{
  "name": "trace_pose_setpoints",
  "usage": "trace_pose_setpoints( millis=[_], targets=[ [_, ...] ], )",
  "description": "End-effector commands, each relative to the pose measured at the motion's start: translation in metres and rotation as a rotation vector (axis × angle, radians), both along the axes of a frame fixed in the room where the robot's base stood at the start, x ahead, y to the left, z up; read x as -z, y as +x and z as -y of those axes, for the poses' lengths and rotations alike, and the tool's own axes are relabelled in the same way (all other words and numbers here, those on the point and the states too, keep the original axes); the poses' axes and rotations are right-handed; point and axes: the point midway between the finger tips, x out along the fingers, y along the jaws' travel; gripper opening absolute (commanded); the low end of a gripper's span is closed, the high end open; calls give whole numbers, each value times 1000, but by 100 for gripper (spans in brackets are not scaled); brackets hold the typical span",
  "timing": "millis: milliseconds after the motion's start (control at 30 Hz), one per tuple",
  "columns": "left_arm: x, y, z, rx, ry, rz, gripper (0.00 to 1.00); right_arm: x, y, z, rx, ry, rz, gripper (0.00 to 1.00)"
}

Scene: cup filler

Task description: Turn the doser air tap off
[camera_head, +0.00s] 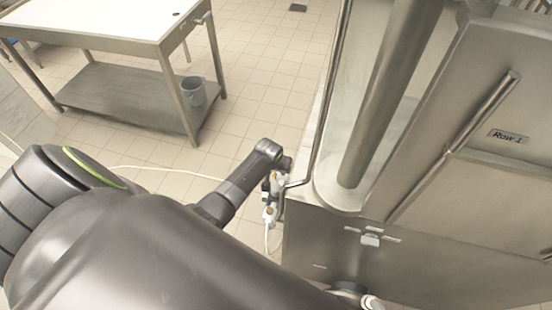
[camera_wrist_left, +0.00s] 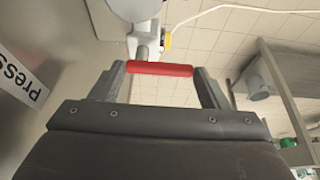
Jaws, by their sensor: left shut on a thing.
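The air tap's red lever (camera_wrist_left: 160,70) shows in the left wrist view, lying crosswise between the two fingers of my left gripper (camera_wrist_left: 159,72). The gripper is shut on the lever, with a finger at each end. A grey metal stem (camera_wrist_left: 142,45) and a pale fitting with a yellow part sit just beyond the lever. In the head view, the small white air fittings (camera_head: 268,213) hang at the machine's left edge, below the end of my left arm. The fingers and lever cannot be made out there. My right gripper is out of view.
The steel machine (camera_head: 400,255) with a "Row 1" label (camera_head: 508,136) fills the right of the head view. A pale hose (camera_head: 150,168) runs left from the fittings. A steel table (camera_head: 110,30) with a grey bucket (camera_head: 192,92) stands at back left. Tiled floor between is clear.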

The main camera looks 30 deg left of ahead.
Motion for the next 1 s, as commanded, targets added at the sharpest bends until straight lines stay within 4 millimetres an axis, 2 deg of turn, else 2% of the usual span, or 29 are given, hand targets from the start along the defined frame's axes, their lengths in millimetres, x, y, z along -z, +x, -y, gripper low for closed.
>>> trace_pose_setpoints(
  millis=[500,533,667,700,1000],
  targets=[
    [-1,1,0,-20,0,4,46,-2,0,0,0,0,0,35],
    [-1,1,0,-20,0,4,72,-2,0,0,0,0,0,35],
    [-1,1,0,-19,0,3,89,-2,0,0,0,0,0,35],
    [-1,1,0,-19,0,3,91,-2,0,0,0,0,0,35],
    [-2,0,0,-18,-1,1,91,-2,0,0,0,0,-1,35]
  ],
)
